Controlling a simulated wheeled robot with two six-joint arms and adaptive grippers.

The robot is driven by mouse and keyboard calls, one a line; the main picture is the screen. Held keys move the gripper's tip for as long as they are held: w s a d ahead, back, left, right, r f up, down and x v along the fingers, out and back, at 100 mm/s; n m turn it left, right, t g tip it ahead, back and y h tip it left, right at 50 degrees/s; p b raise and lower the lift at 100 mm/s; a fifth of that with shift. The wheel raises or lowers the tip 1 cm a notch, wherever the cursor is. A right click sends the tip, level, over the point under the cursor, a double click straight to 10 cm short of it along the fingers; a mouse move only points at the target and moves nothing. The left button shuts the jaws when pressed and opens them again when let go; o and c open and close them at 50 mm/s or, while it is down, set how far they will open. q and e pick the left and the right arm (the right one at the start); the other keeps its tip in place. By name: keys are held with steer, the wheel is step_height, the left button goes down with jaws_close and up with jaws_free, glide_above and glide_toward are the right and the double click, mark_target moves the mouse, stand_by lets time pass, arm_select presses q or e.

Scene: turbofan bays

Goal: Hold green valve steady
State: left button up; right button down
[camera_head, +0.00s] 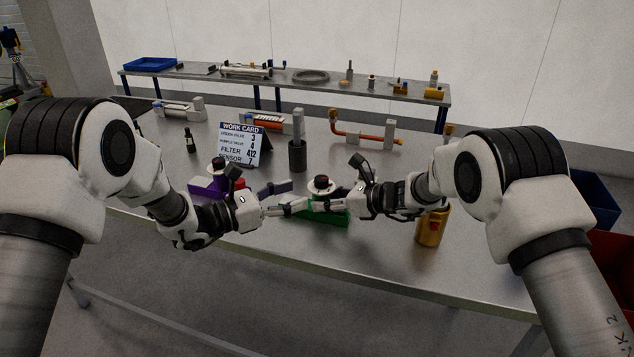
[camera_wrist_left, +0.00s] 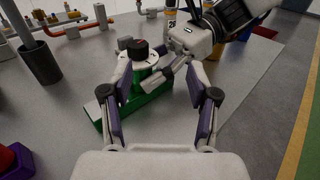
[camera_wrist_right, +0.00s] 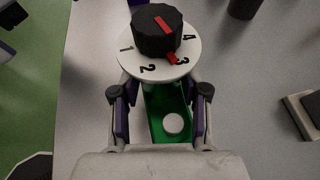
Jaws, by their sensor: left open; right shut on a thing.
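The green valve (camera_head: 322,214) stands on the table with a white dial and black knob on top. In the right wrist view its dial (camera_wrist_right: 127,62) is marked 1 to 4, and the red pointer is at 3. My right gripper (camera_head: 316,203) is shut on the green valve (camera_wrist_right: 157,122), its fingers on either side below the dial. My left gripper (camera_head: 274,201) is open and empty at the valve's left. In the left wrist view the valve (camera_wrist_left: 150,100) shows between and beyond the spread fingers (camera_wrist_left: 160,85).
The purple valve (camera_head: 205,187) stands left of the green one. A work card (camera_head: 240,145) reads green valve 3. A dark cylinder holder (camera_head: 297,157) stands behind, and a yellow canister (camera_head: 432,228) is at the right. The table's front strip is clear.

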mark_target(320, 178)
arm_select(q)
steer(key=w+a+f, duration=0.1)
steer(key=w+a, duration=0.1)
steer(key=a, duration=0.2)
steer(key=shift+n+t, duration=0.3)
steer(key=shift+t, duration=0.2)
steer(key=x, duration=1.2)
steer(key=shift+s+d+f, duration=0.15)
steer(key=shift+s, duration=0.15)
jaws_close()
